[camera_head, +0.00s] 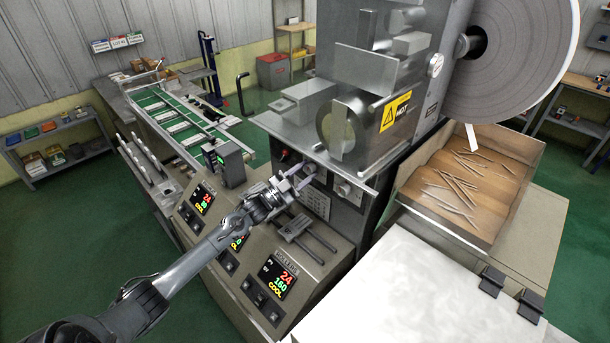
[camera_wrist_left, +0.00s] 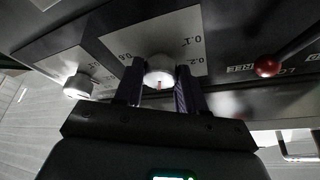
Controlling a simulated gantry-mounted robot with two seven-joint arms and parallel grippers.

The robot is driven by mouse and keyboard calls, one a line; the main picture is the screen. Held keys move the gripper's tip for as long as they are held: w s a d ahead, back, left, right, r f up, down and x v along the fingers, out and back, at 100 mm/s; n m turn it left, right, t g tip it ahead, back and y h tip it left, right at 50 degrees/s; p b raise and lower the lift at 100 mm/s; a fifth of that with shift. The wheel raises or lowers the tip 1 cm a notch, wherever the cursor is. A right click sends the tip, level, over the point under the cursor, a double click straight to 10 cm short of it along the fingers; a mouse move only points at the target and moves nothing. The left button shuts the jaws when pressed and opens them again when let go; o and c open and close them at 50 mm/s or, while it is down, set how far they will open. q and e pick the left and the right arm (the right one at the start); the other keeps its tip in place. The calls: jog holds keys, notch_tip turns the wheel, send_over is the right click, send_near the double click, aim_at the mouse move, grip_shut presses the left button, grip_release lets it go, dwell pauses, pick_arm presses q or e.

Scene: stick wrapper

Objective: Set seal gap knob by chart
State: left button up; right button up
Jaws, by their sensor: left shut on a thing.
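The seal gap knob (camera_wrist_left: 160,72) is a round white knob with a red mark on its face in the left wrist view. It sits on a pale dial plate (camera_wrist_left: 118,38) printed with numbers such as 0.1, 0.2 and 0.6. My left gripper (camera_wrist_left: 158,92) has a dark finger on each side of it and is shut on it. In the head view my left gripper (camera_head: 301,179) reaches the machine front under the steel shelf, and it mostly hides the knob there. I cannot make out a readable chart. My right gripper is not in view.
A second white knob (camera_wrist_left: 78,87) is on the left in the wrist view, and a red ball lever (camera_wrist_left: 267,66) on the right. Temperature displays (camera_head: 278,281) line the console below my arm. A steel shelf (camera_head: 310,150) overhangs. A stick tray (camera_head: 470,180) stands right.

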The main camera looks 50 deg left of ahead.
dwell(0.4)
pick_arm(q)
jog(key=o, duration=1.1)
jog(key=shift+c, duration=0.2)
jog(key=shift+s, duration=0.1)
jog(key=b+v, duration=0.2)
jog(key=v, duration=0.8)
jog(key=shift+s, duration=0.25)
jog(key=shift+a+f, duration=0.1)
jog(key=shift+f, duration=0.05)
